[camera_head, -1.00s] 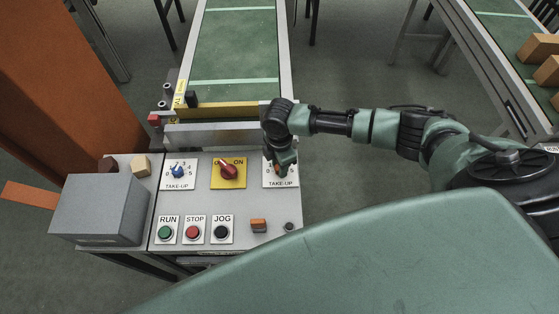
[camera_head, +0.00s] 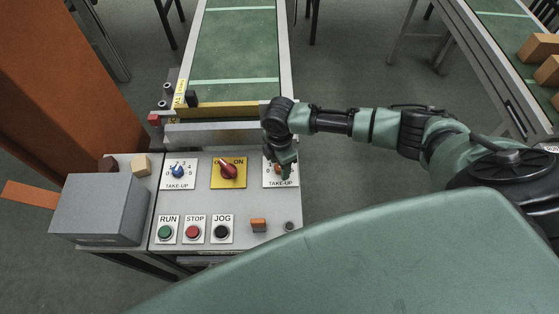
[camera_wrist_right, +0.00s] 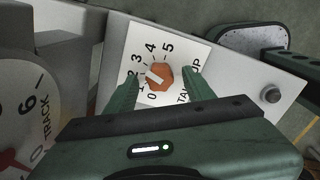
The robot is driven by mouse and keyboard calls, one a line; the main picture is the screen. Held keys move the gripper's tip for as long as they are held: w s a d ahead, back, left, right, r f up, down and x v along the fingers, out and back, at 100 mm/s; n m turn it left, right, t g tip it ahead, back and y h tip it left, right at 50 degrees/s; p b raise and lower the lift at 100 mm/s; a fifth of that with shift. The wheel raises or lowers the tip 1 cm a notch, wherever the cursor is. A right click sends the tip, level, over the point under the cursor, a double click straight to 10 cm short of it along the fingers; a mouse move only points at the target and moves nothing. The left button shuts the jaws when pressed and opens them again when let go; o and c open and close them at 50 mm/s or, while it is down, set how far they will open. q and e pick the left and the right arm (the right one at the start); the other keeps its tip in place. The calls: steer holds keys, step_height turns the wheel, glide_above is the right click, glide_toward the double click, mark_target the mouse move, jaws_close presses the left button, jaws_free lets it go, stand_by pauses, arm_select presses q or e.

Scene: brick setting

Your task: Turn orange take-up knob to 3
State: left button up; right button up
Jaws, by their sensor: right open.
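The orange take-up knob (camera_wrist_right: 160,77) sits on a white dial plate (camera_wrist_right: 181,54) numbered 0 to 5 in the right wrist view. Its pale pointer bar lies toward the low numbers, around 1 to 2; the exact mark is hard to read. My right gripper (camera_wrist_right: 161,74) is open, with one finger on each side of the knob and visible gaps between. In the head view the right gripper (camera_head: 283,167) is over the right-hand TAKE-UP plate (camera_head: 281,184) and hides most of the knob. My left gripper is not in view.
The panel also holds a blue take-up knob (camera_head: 178,171), a red switch (camera_head: 228,171) on yellow, and RUN, STOP and JOG buttons (camera_head: 221,232). A grey box (camera_head: 100,209) stands left. The conveyor (camera_head: 235,55) is behind.

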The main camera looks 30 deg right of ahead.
step_height(320, 180, up, 8)
steer(key=shift+f+b, duration=0.2)
steer(key=shift+b, duration=0.45)
steer(key=shift+s+f, duration=0.1)
